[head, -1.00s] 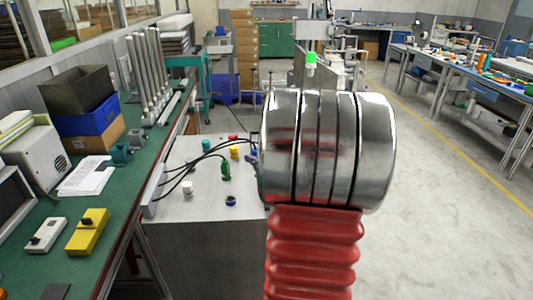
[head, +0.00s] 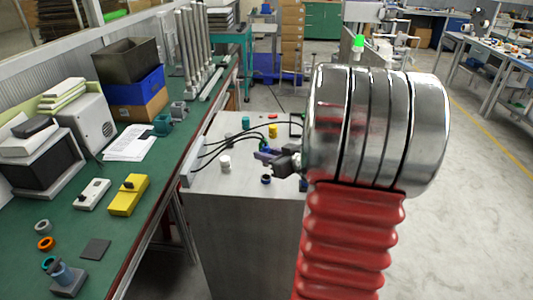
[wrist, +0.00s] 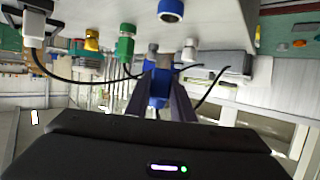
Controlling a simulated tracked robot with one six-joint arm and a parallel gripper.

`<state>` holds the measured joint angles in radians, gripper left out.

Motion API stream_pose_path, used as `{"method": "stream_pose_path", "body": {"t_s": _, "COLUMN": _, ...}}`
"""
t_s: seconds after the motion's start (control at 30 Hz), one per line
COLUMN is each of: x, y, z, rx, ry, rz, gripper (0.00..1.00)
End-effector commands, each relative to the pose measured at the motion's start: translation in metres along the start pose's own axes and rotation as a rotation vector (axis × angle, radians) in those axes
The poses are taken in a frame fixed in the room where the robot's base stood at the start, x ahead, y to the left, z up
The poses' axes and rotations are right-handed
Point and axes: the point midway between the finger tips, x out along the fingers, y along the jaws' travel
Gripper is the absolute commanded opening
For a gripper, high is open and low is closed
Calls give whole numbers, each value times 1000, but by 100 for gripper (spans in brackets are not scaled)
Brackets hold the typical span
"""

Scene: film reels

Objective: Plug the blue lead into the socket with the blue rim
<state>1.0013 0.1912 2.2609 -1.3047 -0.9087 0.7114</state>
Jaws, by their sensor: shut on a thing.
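My gripper (head: 283,161) is shut on the blue lead's plug (head: 266,156), above the top of the grey box (head: 205,184). The blue plug also shows between the two fingers in the wrist view (wrist: 158,92). The socket with the blue rim (head: 266,180) is on the box top, just below the gripper in the head view. In the wrist view this socket (wrist: 171,10) is at the top edge, apart from the plug, and looks empty. The plug's tip is hard to make out.
A green plug (wrist: 125,45), a yellow one (wrist: 92,40) and a white one (head: 225,162) stand on the box top near the blue socket. Black cables (head: 212,146) arch over its left part. A green-topped bench (head: 130,165) runs along the left.

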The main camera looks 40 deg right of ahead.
Motion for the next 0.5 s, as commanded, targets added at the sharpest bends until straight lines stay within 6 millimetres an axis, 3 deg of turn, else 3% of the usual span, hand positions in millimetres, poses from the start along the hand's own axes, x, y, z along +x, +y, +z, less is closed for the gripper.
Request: {"method": "stream_pose_path", "body": {"t_s": 0.5, "x": 14, "y": 0, "z": 39, "rx": 3, "ry": -2, "rz": -1, "gripper": 0}}
